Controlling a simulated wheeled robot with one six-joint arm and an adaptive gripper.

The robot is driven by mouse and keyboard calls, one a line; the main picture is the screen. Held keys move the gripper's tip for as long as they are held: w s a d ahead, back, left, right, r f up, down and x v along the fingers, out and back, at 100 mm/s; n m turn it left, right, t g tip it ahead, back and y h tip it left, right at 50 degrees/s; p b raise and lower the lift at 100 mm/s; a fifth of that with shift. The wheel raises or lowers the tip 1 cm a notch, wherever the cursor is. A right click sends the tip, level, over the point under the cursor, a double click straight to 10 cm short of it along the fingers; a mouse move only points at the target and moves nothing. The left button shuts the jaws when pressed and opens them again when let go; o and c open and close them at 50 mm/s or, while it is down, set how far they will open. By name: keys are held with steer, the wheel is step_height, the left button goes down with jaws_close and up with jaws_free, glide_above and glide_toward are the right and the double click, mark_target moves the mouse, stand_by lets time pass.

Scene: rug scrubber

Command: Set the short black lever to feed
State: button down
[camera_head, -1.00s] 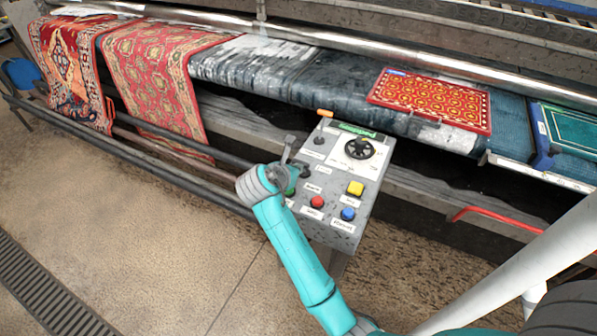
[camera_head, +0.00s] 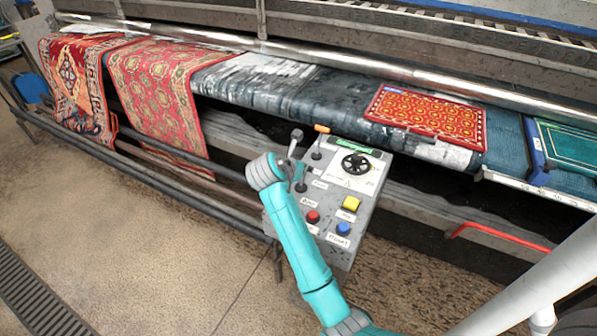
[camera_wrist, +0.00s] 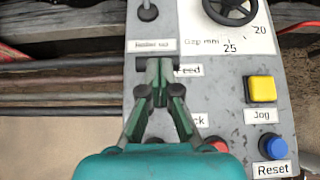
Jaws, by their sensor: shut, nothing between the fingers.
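The grey control panel (camera_head: 335,245) stands before the machine. A short black lever (camera_head: 301,187) shows on its left part, beside labels. In the wrist view the label "Feed" (camera_wrist: 190,70) lies just right of my fingertips, and a partly covered label ending in "ck" is nearer. My gripper (camera_wrist: 160,80) is shut and empty, over the panel's left part. Dark pieces show at both sides of the fingertips; the fingers hide most of what lies there, so contact with the lever cannot be told. In the head view my wrist hides part of the panel's left edge.
A second black knob (camera_wrist: 148,12) stands farther back, beside a black handwheel (camera_wrist: 230,8). A yellow button (camera_wrist: 262,89), a blue button (camera_wrist: 273,147) and a red button (camera_wrist: 217,144) are on the near and right side. Dark rails (camera_head: 190,183) run left of the panel.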

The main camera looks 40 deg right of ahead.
steer(key=shift+w+d, duration=0.25)
steer(key=shift+d, duration=0.4)
stand_by(0.3)
